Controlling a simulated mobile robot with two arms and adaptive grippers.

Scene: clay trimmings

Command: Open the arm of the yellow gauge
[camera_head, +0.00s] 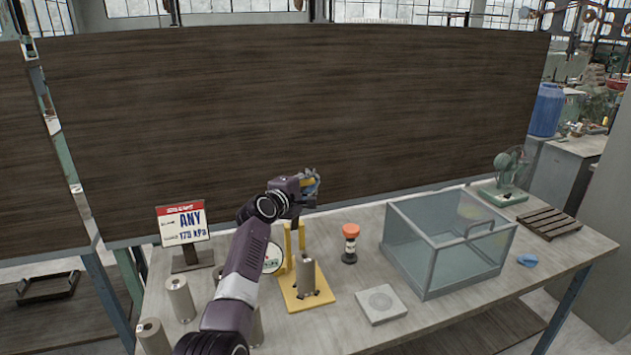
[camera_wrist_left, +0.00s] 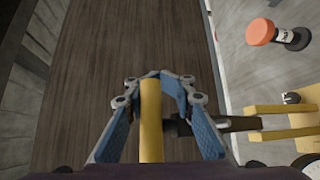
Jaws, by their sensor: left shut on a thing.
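The yellow gauge stands on the table, with a flat yellow base (camera_head: 297,303), yellow uprights (camera_head: 288,247) and a round white dial (camera_head: 273,258). A grey metal cylinder (camera_head: 306,272) stands upright on its base. My left gripper (camera_head: 308,184) is above the gauge, shut on the gauge's yellow arm. In the left wrist view the yellow arm (camera_wrist_left: 151,122) runs between the blue finger pads of my left gripper (camera_wrist_left: 161,84). The yellow gauge frame (camera_wrist_left: 282,123) shows at the right there. In the head view the fingers hide most of the arm. My right gripper is not in view.
Several grey cylinders (camera_head: 180,299) stand at the table's left. An orange-topped item (camera_head: 350,243), a pale square block (camera_head: 381,304) and a glass box (camera_head: 425,265) stand right of the gauge. A dark panel (camera_head: 290,120) rises behind the table.

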